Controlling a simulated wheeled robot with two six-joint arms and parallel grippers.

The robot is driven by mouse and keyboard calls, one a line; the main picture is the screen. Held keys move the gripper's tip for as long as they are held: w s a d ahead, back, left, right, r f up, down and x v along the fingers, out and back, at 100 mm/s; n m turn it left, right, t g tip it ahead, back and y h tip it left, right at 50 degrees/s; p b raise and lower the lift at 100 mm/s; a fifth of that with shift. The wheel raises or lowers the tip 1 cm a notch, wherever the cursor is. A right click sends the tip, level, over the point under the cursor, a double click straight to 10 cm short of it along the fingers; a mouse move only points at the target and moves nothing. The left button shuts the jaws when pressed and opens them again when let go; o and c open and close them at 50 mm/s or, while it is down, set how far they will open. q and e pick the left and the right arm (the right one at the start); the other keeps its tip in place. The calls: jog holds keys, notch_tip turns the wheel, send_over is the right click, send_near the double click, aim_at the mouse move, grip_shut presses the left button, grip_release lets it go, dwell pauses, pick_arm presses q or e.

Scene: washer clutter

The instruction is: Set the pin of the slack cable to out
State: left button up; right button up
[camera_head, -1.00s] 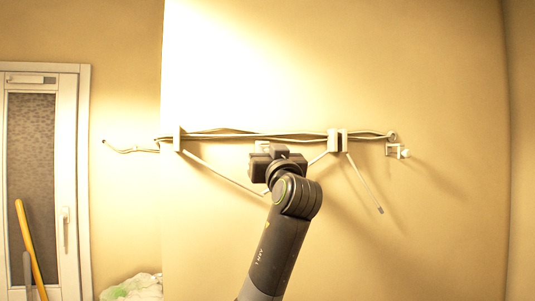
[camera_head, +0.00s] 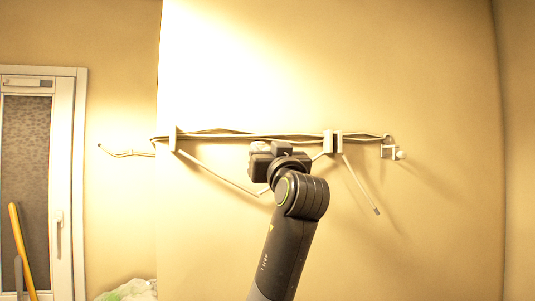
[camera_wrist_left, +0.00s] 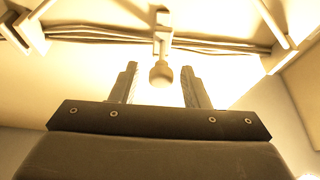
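Several pale cables (camera_head: 220,136) run along the wall. One cable (camera_head: 222,179) sags below the others between two wall clips. A small pale bracket (camera_head: 258,145) shows behind my left gripper (camera_head: 262,158), partly hidden by it. In the left wrist view, this bracket (camera_wrist_left: 163,38) carries a round-ended pin (camera_wrist_left: 160,75). My left gripper (camera_wrist_left: 160,88) is open, its two fingers apart on either side of the pin, with gaps on both sides. I cannot tell how deep the pin sits between them. A second bracket with a round knob (camera_head: 401,155) is at the right. My right gripper is not in view.
Wall clips (camera_head: 172,138) and (camera_head: 331,142) hold the cables. A loose cable end (camera_head: 362,187) hangs at the right. A door (camera_head: 66,190), a yellow pole (camera_head: 23,250) and a plastic bag (camera_head: 130,290) are at the left. The lower right wall is clear.

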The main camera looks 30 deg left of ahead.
pick_arm(q)
jog(key=b+v, duration=1)
jog(key=v, duration=0.7)
jog(key=shift+d, duration=0.2)
jog(key=shift+s+f, duration=0.1)
